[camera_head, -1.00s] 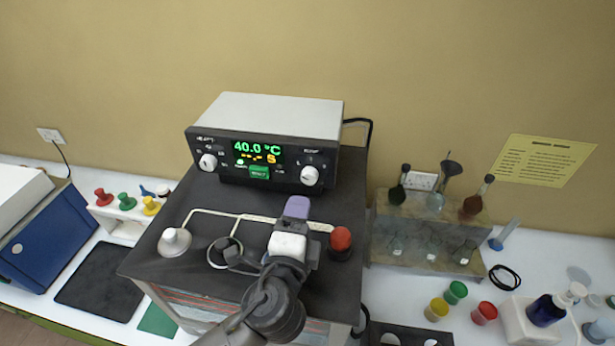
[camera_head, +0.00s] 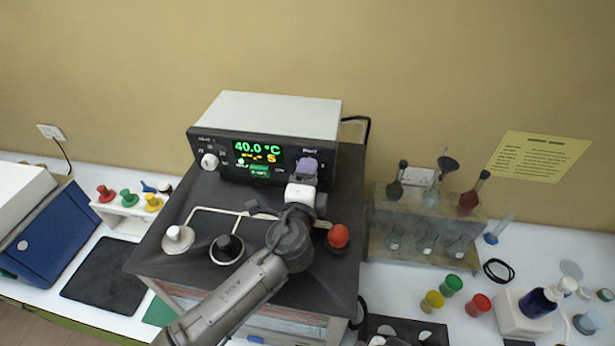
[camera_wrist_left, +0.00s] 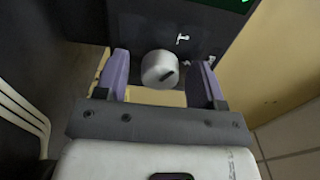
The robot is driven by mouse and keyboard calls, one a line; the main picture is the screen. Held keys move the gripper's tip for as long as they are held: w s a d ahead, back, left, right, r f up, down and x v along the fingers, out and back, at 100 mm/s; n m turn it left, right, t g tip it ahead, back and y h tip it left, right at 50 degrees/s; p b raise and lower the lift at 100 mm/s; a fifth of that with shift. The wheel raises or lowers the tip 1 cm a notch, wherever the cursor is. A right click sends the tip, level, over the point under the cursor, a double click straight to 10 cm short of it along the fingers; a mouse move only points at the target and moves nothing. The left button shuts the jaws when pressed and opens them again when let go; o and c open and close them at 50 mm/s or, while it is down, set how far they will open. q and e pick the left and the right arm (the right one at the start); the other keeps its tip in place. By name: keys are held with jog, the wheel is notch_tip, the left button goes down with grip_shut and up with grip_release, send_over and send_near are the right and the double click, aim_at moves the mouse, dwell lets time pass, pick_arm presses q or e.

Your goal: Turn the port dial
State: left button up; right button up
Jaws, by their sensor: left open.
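The black control unit (camera_head: 262,150) with a white top stands on the dark bench top, its green display reading 40.0 °C. A white round dial (camera_head: 209,161) is on its front at the left. The dial at the right of the front is hidden behind my left gripper (camera_head: 307,168) in the head view. The fingers are open, with a gap on each side of the dial. My right gripper is not in view.
A white knob (camera_head: 177,238), a black knob (camera_head: 228,247) and a red knob (camera_head: 338,236) stand on the dark bench top (camera_head: 190,272) before the unit. A glassware rack (camera_head: 380,245) stands at the right.

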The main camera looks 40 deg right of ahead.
pick_arm(q)
jog(key=shift+c, duration=0.4)
jog(key=c, duration=0.8)
jog(key=shift+c, duration=0.2)
